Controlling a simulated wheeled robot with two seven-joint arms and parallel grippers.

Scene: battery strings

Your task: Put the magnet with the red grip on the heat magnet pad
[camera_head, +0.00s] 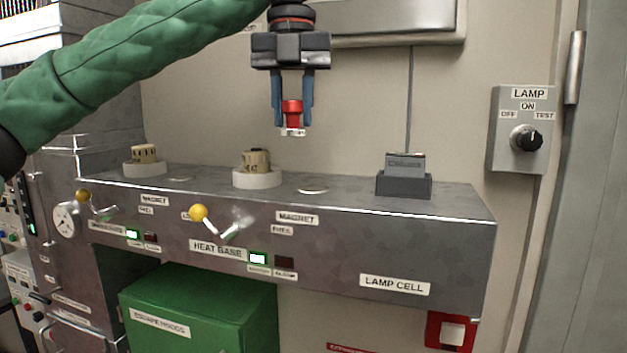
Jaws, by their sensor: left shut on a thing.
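My left gripper (292,110) points down and is shut on the magnet with the red grip (292,112), which has a pale lower end. It holds the magnet in the air above the metal bench, clear of its top. A flat round metal pad (312,189) lies on the bench top, lower and slightly right of the magnet, above a label reading MAGNET. It looks bare and seems to be the heat magnet pad. A similar pad (180,178) lies further left. My right gripper is not in view.
A tan piece (256,160) sits on a white round base (257,179) left of the pad; a similar one (144,155) stands further left. A grey block in a dark holder (404,186) stands at right. Yellow-knobbed levers (199,213) project from the front.

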